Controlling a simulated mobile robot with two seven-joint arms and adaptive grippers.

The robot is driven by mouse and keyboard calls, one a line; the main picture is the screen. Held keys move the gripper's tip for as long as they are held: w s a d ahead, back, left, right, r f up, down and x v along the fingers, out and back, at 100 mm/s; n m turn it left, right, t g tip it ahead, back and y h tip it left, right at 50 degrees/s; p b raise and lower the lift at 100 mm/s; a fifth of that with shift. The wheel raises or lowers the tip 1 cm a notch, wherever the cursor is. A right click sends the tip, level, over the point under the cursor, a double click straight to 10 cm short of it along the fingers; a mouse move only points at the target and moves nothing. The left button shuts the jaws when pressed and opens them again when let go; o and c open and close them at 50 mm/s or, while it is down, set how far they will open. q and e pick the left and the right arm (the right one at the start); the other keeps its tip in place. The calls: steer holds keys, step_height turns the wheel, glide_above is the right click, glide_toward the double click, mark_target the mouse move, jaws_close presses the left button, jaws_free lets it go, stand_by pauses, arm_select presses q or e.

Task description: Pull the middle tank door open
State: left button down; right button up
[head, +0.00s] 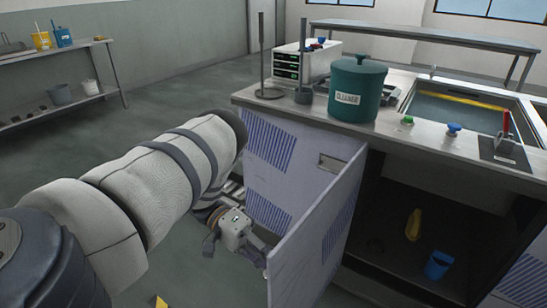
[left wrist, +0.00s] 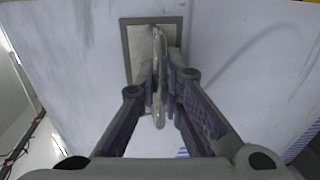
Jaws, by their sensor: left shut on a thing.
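The middle tank door (head: 312,235) stands swung out from the tank's front, its near face pale with a blue striped patch. The dark cabinet opening (head: 400,235) shows to its right. My left gripper (left wrist: 161,88) is shut on the door's upright handle (left wrist: 158,50), which sits in a grey-framed recess on a pale panel in the left wrist view. My right gripper is not in view.
A yellow bottle (head: 413,225) and a blue cup (head: 439,264) are inside the cabinet. The worktop holds a green container (head: 357,92), a white box unit (head: 298,66) and the tank basin (head: 465,112). Open floor lies to the left, with a side shelf (head: 62,50) farther back.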

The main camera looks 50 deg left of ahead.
arm_select(q)
steer(key=shift+w, duration=0.1)
steer(key=c, duration=2)
jaws_free()
steer(key=shift+a, duration=0.1)
steer(key=v, duration=1.1)
steer(key=shift+a, duration=0.4)
steer(key=shift+r, duration=0.15)
